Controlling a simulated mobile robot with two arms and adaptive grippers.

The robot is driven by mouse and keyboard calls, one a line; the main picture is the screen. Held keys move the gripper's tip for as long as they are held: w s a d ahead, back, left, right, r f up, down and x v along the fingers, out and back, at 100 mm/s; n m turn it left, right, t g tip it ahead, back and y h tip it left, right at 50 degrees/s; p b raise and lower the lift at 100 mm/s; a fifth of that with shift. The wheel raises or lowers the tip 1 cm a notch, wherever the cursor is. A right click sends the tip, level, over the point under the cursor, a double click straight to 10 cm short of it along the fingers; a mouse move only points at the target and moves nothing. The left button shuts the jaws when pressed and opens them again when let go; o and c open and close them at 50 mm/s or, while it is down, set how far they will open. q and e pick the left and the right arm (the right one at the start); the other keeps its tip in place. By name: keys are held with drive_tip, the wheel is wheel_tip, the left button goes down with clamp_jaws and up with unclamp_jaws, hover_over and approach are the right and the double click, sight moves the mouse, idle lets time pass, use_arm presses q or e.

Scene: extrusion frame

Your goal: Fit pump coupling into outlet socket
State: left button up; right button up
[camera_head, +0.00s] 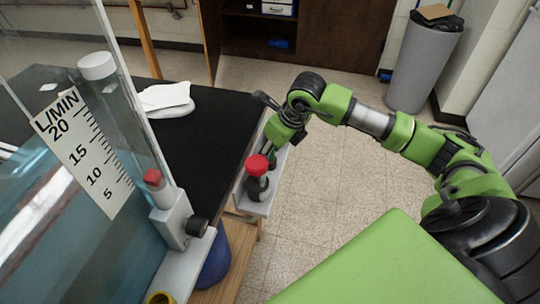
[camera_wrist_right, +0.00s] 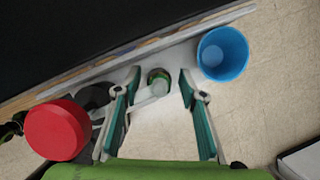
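My right gripper (camera_head: 270,150) is at the far end of the white bracket, beyond the red-knobbed valve (camera_head: 257,165). In the right wrist view my right gripper (camera_wrist_right: 159,75) is open, its two teal-padded fingers apart. Between and beyond the fingertips is a round green-rimmed fitting (camera_wrist_right: 158,76) with a pale elbow-shaped piece beside it. I cannot tell whether this fitting is the pump coupling or the outlet socket. Neither finger visibly touches it. The red knob (camera_wrist_right: 57,130) is left of the fingers. My left gripper is not in view.
A clear tank with a L/MIN scale (camera_head: 85,155) and a small valve block (camera_head: 172,222) stands at left. The black tabletop (camera_head: 215,110) lies behind it. A blue cup-shaped container (camera_wrist_right: 222,53) is right of the fingers.

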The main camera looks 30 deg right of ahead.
clamp_jaws()
drive_tip(key=shift+r, duration=0.15)
